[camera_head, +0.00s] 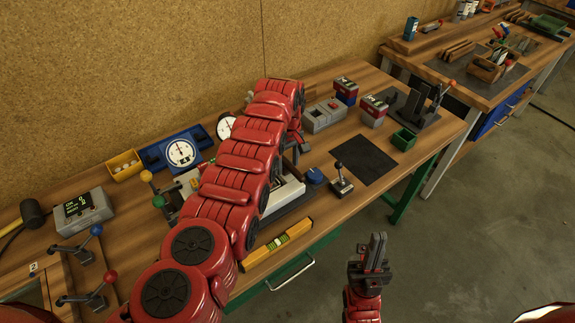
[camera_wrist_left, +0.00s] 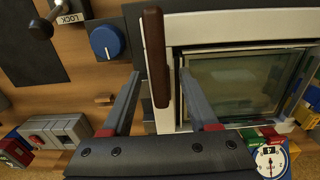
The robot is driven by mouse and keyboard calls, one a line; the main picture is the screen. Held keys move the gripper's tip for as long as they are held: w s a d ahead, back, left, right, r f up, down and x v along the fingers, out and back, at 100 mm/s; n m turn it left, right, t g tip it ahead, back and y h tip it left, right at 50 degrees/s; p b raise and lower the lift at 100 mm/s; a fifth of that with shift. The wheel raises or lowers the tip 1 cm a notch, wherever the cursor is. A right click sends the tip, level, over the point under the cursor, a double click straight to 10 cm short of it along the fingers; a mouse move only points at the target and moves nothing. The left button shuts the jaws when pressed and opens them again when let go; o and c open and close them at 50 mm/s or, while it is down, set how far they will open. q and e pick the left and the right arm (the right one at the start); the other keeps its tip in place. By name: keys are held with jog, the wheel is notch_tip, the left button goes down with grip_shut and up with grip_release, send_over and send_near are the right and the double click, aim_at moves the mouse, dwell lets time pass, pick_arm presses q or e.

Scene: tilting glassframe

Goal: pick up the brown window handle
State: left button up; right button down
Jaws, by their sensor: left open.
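The brown window handle (camera_wrist_left: 155,57) is a long bar that stands upright in the left wrist view. It lies along the side of the pale window frame (camera_wrist_left: 225,28), which holds a glass pane (camera_wrist_left: 240,85). My left gripper (camera_wrist_left: 160,78) is open, with one finger on each side of the handle's lower part; no clear contact shows. In the head view my left arm hides the handle and left gripper, and part of the pale frame (camera_head: 287,194) shows beside it. My right gripper (camera_head: 377,240) is over the floor in front of the bench, away from the frame.
Near the frame are a blue knob (camera_wrist_left: 105,42), a lever switch (camera_head: 341,180), a dark mat (camera_head: 363,160) and a yellow spirit level (camera_head: 277,244). Dial gauges, including one in a blue housing (camera_head: 180,153), and small boxes stand further back. The mat is clear.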

pick_arm(q)
jog(key=shift+w+f, duration=0.1)
grip_shut()
jog(key=shift+r, duration=0.2)
dwell(0.5)
